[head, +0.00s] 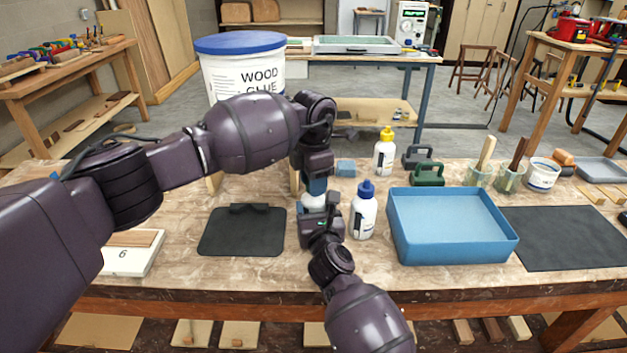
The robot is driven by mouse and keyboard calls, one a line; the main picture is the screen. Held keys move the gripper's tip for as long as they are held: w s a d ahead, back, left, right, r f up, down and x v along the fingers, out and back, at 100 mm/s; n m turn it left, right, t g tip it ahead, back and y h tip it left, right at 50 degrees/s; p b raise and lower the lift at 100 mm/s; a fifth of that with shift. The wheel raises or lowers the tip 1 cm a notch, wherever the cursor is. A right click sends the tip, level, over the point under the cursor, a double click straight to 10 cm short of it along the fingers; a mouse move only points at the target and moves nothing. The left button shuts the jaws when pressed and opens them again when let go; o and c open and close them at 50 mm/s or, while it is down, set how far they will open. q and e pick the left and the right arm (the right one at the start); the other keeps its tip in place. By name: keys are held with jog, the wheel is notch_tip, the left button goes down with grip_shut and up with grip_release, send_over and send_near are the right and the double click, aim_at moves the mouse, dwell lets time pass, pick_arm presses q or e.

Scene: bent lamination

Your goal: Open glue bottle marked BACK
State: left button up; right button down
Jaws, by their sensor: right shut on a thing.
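A white glue bottle (311,203) with a blue top (317,186) stands mostly hidden between my two grippers, left of the tray. My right gripper (321,214) comes from the front and is shut on this bottle's body. My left gripper (317,176) points down from above, right at the blue top; its fingers are too hidden to tell whether they grip it. A second white bottle with a blue cap (364,212) stands upright just to the right. A white bottle with a yellow cap (384,152) stands farther back. I cannot read BACK on any bottle.
A blue tray (450,252) sits to the right, and a dark mat (242,245) lies to the left. A large wood glue bucket (240,62) stands behind my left arm. Green and grey clamp-like blocks (428,174), brush jars (479,175) and a white tub (542,177) fill the back right.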

pick_arm(q)
jog(key=shift+c, duration=0.8)
jog(key=shift+r, duration=0.15)
jog(key=shift+r, duration=0.35)
jog(key=shift+r, duration=0.7)
jog(key=shift+r, duration=1.95)
pick_arm(e)
jog(key=shift+c, duration=0.8)
grip_release()
